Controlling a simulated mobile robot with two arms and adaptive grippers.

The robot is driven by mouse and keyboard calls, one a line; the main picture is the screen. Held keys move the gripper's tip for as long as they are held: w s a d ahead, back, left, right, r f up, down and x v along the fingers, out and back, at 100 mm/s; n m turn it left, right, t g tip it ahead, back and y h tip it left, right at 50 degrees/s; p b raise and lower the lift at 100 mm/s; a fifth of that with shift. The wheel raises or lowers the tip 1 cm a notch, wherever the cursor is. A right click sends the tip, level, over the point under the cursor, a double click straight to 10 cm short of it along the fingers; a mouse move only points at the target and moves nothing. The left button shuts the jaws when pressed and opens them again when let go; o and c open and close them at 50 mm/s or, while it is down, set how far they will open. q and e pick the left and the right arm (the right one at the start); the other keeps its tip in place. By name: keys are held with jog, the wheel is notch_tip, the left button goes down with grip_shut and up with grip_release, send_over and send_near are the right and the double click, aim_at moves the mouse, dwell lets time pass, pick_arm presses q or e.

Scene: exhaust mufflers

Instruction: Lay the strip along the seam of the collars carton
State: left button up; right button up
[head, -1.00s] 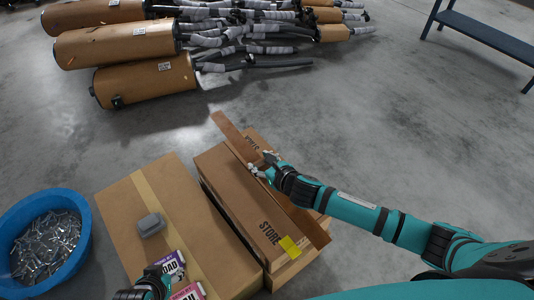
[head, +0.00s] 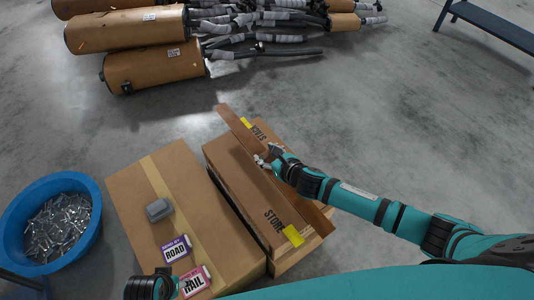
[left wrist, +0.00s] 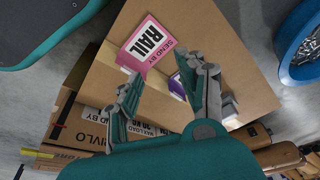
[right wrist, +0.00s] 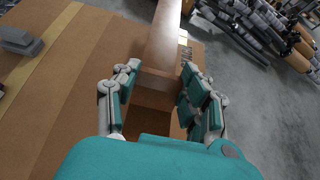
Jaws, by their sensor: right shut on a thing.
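A long brown strip (head: 240,130) runs slantwise above the narrow brown carton (head: 228,160) marked STORE; I cannot read which carton is the collars one. My right gripper (head: 265,162) is shut on the strip near its middle. The strip also shows between the fingers in the right wrist view (right wrist: 166,38). Its far end sticks out past the carton; whether it touches the top I cannot tell. My left gripper (left wrist: 165,85) is open and empty above the wide carton (head: 135,190), near a pink RAIL card (head: 195,281) and a purple ROAD card (head: 176,248).
A grey block (head: 159,210) sits on the wide carton, by its tape line. Yellow pieces (head: 293,235) lie on the narrow carton. A blue tub (head: 85,190) of metal parts stands left. Mufflers (head: 155,65) lie behind, and a dark bench (head: 490,35) stands far right. Floor between is clear.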

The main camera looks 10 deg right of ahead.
aim_at(287, 186)
pick_arm(q)
jog(key=w+b+v, duration=0.1)
jog(key=b+v, duration=0.3)
jog(key=v, duration=0.7)
jog(key=shift+r+t, duration=0.15)
jog(key=shift+t, duration=0.25)
pick_arm(e)
notch_tip(287, 186, down, 7)
pick_arm(q)
jog(key=shift+w+a, duration=0.1)
jog(key=shift+w, duration=0.05)
pick_arm(e)
jog(key=shift+r, duration=0.1)
pick_arm(q)
jog(key=shift+w+d+t+b, duration=0.25)
jog(key=shift+w+t+b, duration=0.15)
jog(key=shift+w+b, duration=0.3)
pick_arm(e)
jog(key=shift+f, duration=0.6)
jog(key=o, duration=0.8)
jog(key=v, duration=1.2)
